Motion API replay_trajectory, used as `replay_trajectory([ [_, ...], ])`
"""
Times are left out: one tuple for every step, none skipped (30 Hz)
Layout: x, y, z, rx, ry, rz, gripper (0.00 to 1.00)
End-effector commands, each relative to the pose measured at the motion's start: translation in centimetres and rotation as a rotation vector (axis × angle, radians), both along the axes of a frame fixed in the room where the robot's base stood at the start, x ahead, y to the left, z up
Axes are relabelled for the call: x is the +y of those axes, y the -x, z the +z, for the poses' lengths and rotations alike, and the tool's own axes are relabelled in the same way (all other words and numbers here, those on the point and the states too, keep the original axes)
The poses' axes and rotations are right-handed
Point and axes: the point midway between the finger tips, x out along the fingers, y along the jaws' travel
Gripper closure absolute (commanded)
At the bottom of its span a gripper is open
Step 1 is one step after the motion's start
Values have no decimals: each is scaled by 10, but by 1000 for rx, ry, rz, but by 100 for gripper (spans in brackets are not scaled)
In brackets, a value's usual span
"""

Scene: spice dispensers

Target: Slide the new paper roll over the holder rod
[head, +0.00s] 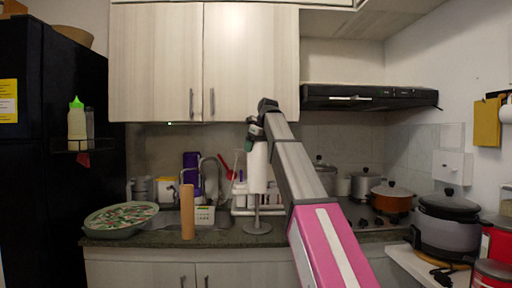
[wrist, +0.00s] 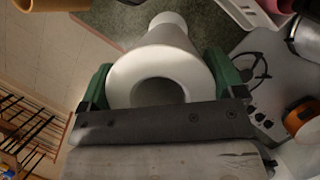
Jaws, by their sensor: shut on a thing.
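The white paper roll (head: 257,168) hangs upright in my gripper (head: 256,135), which grips it near its top end. In the wrist view the green fingers of my gripper (wrist: 162,75) press on both sides of the roll (wrist: 124,72), and its open core faces the camera. The holder (head: 257,229) stands on the counter directly under the roll, with a round grey base and a short length of rod showing below the roll. The rest of the rod is hidden; I cannot tell how far it is inside the core.
A brown cardboard tube (head: 187,212) stands on the counter (head: 225,240) at the left, near a green patterned dish (head: 121,217). A white rack (head: 240,200) with bottles stands behind the holder. Pots (head: 396,200) are at the right. Cabinets (head: 205,60) hang above.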

Motion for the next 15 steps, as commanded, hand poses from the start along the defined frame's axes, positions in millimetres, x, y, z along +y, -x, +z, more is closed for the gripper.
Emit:
replay_trajectory([
  [0,0,-1,0,0,0,51],
  [0,0,-2,0,0,0,51],
  [0,0,-3,0,0,0,51],
  [0,0,-3,0,0,0,51],
  [0,0,-4,0,0,0,51],
  [0,0,-5,0,0,0,51],
  [0,0,-5,0,0,0,51],
  [0,0,-6,0,0,0,51],
  [0,0,-7,0,0,0,51],
  [0,0,-8,0,0,0,51],
  [0,0,-8,0,0,0,51],
  [0,0,-9,0,0,0,51],
  [0,0,-10,0,0,0,51],
  [0,0,-11,0,0,0,51],
  [0,0,-11,0,0,0,51],
])
